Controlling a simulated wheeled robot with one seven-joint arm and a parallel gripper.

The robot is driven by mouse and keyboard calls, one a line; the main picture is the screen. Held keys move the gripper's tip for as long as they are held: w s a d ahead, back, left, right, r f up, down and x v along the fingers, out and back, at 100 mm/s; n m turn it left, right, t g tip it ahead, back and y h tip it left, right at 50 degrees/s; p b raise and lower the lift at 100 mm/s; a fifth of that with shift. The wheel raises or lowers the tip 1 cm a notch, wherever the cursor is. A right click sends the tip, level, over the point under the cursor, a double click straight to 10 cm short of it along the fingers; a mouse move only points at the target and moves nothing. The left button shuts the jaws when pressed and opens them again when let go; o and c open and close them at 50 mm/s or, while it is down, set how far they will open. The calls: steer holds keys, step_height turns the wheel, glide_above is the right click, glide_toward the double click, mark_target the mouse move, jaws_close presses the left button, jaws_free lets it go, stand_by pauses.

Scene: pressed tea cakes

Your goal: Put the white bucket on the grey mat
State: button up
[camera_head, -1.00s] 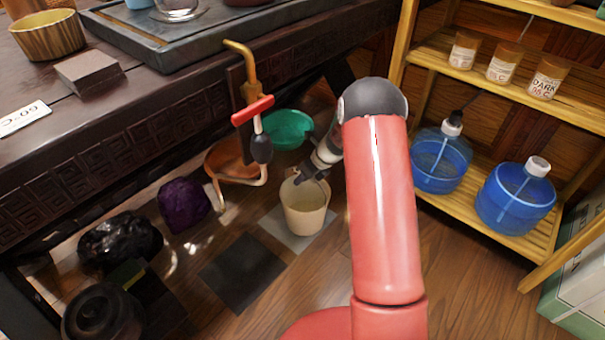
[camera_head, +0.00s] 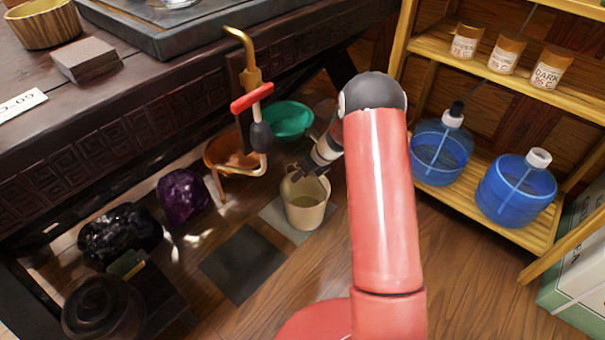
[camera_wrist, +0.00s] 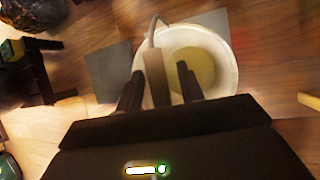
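The white bucket (camera_head: 306,214), cream-coloured and upright, is over the light grey mat (camera_head: 272,214) on the floor. Part of this mat shows beyond the bucket in the wrist view (camera_wrist: 217,20). I cannot tell whether the bucket's base touches it. A darker grey mat (camera_head: 242,264) lies beside it, toward the lower left. My gripper (camera_head: 311,170) is at the bucket's rim. In the wrist view my fingers (camera_wrist: 160,86) stand apart on either side of the bucket's raised handle grip (camera_wrist: 156,78), with a narrow gap visible on the right.
The dark carved table (camera_head: 130,125) overhangs the left. A copper stand with a red bar (camera_head: 252,97) and a green bowl (camera_head: 290,119) are near the bucket. A wooden shelf (camera_head: 490,212) with blue bottles (camera_head: 516,190) is at right. Wood floor is clear in front.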

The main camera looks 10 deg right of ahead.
steer(key=p+v, duration=0.3)
steer(key=v, duration=0.9)
steer(key=s+a+r+n, duration=0.3)
steer(key=s+r+n, duration=0.3)
steer(key=r, duration=0.5)
steer(key=s+a+r+n+h, duration=0.2)
steer(key=s+a+r+n, duration=0.1)
steer(key=s+r+n, duration=0.6)
steer(key=s+r+n+t+h, duration=0.1)
steer(key=s+r+n, duration=0.1)
steer(key=s+n, duration=0.5)
steer(key=s+r+n+t+h, duration=0.1)
steer(key=s+r+n+h, duration=0.1)
steer(key=s+n, duration=0.5)
steer(key=s, duration=0.4)
steer(key=shift+s+a+r+n+t, duration=0.2)
steer(key=shift+s+r+n+t, duration=0.1)
